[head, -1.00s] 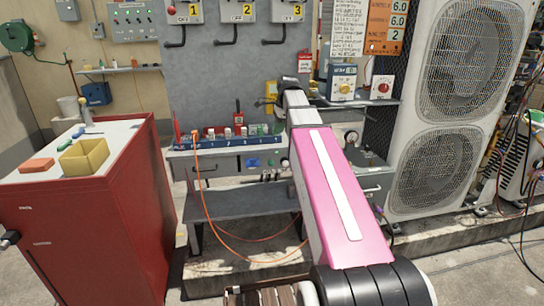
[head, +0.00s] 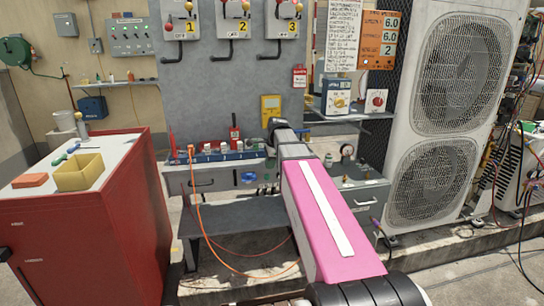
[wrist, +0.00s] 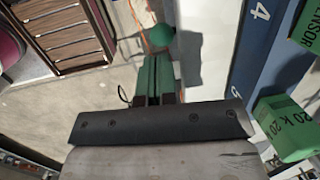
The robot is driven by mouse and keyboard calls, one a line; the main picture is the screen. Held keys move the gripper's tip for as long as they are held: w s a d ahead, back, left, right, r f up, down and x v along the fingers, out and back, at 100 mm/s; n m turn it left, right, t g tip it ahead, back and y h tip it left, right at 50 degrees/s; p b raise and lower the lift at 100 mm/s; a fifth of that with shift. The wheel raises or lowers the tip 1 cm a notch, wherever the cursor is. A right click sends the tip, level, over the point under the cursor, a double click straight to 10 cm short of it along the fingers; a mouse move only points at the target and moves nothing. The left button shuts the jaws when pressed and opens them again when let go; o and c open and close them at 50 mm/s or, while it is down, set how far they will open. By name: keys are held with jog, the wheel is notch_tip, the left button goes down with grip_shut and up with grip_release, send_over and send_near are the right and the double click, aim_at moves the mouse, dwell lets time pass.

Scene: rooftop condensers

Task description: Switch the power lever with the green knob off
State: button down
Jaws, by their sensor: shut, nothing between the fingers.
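A round green knob (wrist: 161,37) shows at the top middle of the wrist view, with a shadow beside it on a pale surface. My gripper (wrist: 157,60) has its green fingers closed together, with nothing held. Its tips are very close to the knob in the picture; I cannot tell whether they touch. The lever's shaft is hidden, so its position is unclear. In the head view my pink arm reaches to the workbench, and my gripper and the knob cannot be made out there.
A blue numbered rack (wrist: 268,65) and a green block (wrist: 290,125) lie right of my fingers. Numbered switch boxes (head: 232,20) hang above. A red cabinet (head: 90,215) stands left, a large condenser (head: 440,120) right.

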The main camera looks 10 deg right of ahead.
aim_at(268, 179)
jog(key=shift+w+a+f, duration=0.1)
jog(key=shift+a+f, duration=0.05)
jog(key=shift+f, duration=0.7)
jog(key=shift+w+a+f, duration=0.1)
jog(key=shift+f, duration=0.7)
jog(key=shift+s, duration=0.1)
jog(key=f+t, duration=0.1)
jog(key=t, duration=0.1)
jog(key=s+f+t, duration=0.1)
jog(key=t, duration=0.1)
jog(key=s+f+t, duration=0.1)
jog(key=t, duration=0.1)
jog(key=shift+f, duration=0.2)
jog(key=shift+r, duration=0.1)
jog(key=shift+r, duration=0.7)
